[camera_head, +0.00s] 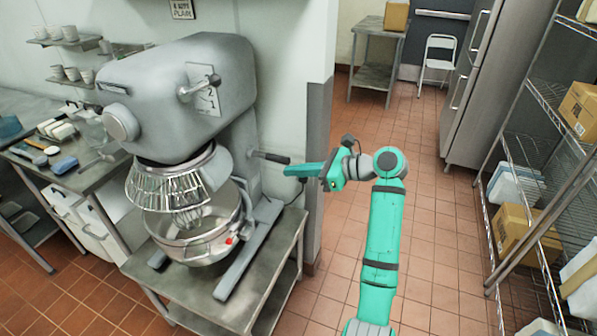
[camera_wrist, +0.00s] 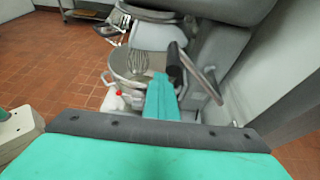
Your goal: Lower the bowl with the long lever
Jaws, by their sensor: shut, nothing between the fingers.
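The grey stand mixer (camera_head: 190,85) stands on a metal table. Its steel bowl (camera_head: 203,235) sits under the wire guard and whisk, and the bowl also shows in the wrist view (camera_wrist: 125,62). The long lever (camera_head: 265,157) sticks out from the right side of the mixer column, with a dark handle; in the wrist view the dark handle (camera_wrist: 174,62) stands just beyond my fingers. My gripper (camera_head: 288,171) is shut and empty, its teal fingertips close to the lever's handle end, slightly below it in the head view. Whether they touch cannot be told.
The mixer's metal table (camera_head: 255,290) has a free front edge. A wall corner (camera_head: 318,150) stands close behind my gripper. A wire shelf (camera_head: 520,150) with boxes is at the right, and a side table (camera_head: 75,170) with utensils is at the left. The tiled floor between is clear.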

